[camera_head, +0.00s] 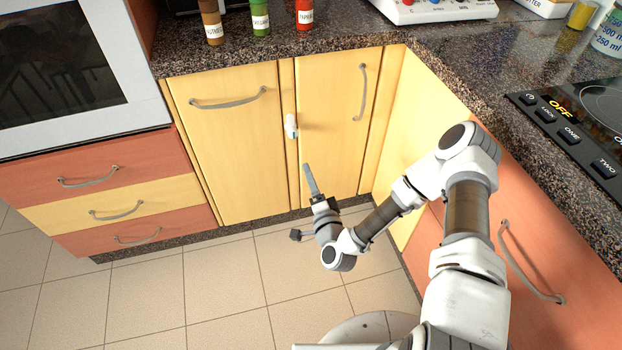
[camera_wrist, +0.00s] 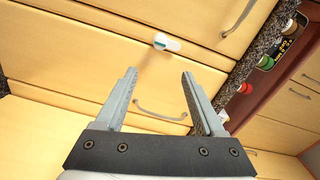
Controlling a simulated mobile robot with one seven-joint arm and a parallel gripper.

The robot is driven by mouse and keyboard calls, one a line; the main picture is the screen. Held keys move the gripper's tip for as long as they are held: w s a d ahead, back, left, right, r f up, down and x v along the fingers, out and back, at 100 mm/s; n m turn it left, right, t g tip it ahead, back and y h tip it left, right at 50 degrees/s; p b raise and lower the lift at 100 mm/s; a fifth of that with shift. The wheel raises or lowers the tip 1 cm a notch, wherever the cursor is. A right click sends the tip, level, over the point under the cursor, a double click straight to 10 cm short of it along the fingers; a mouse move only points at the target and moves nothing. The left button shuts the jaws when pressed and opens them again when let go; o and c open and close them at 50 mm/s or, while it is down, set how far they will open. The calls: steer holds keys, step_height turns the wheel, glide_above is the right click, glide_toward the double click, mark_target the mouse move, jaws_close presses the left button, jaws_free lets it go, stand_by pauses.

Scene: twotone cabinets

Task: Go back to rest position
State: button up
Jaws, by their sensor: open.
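My gripper (camera_head: 309,180) is held in the air in front of the yellow corner cabinet doors, over the floor. In the wrist view its two grey fingers (camera_wrist: 163,100) are spread apart with nothing between them. The left cabinet door (camera_head: 232,150) and the right cabinet door (camera_head: 335,120) look shut. A small white device (camera_head: 291,126) sits on the strip between the two doors, and it also shows in the wrist view (camera_wrist: 167,43). My gripper is apart from the doors as far as I can see.
A granite countertop (camera_head: 330,38) runs above, holding a brown bottle (camera_head: 211,22), a green bottle (camera_head: 260,18) and a red bottle (camera_head: 304,14). A stovetop (camera_head: 575,120) is at right. Drawers with a handle (camera_head: 116,211) stand left. The tiled floor (camera_head: 210,290) is clear.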

stand_by(0.3)
steer(key=w+d+r+n+g+y, duration=0.1)
steer(key=w+r+n+g, duration=0.4)
steer(key=n, duration=0.5)
steer(key=s+d+r+n+g+h, duration=0.1)
steer(key=s+d+r+g+h, duration=0.15)
steer(key=s+d+r, duration=0.4)
steer(key=s+d+r+n+g+h, duration=0.1)
steer(key=d+r+n+h, duration=0.2)
steer(key=r, duration=0.7)
steer(key=s+d+r+m+g, duration=0.15)
steer(key=s+r, duration=0.45)
steer(key=s, duration=0.6)
steer(key=s+d+r+m+g, duration=0.1)
steer(key=s+d+r+g, duration=0.1)
steer(key=s+r, duration=0.65)
steer(key=s+r+p, duration=0.3)
steer(key=r+p, duration=1.5)
steer(key=p, duration=0.3)
steer(key=shift+s+d+r, duration=0.15)
steer(key=shift+d+r, duration=0.05)
steer(key=shift+r, duration=0.1)
steer(key=shift+n+h, duration=0.25)
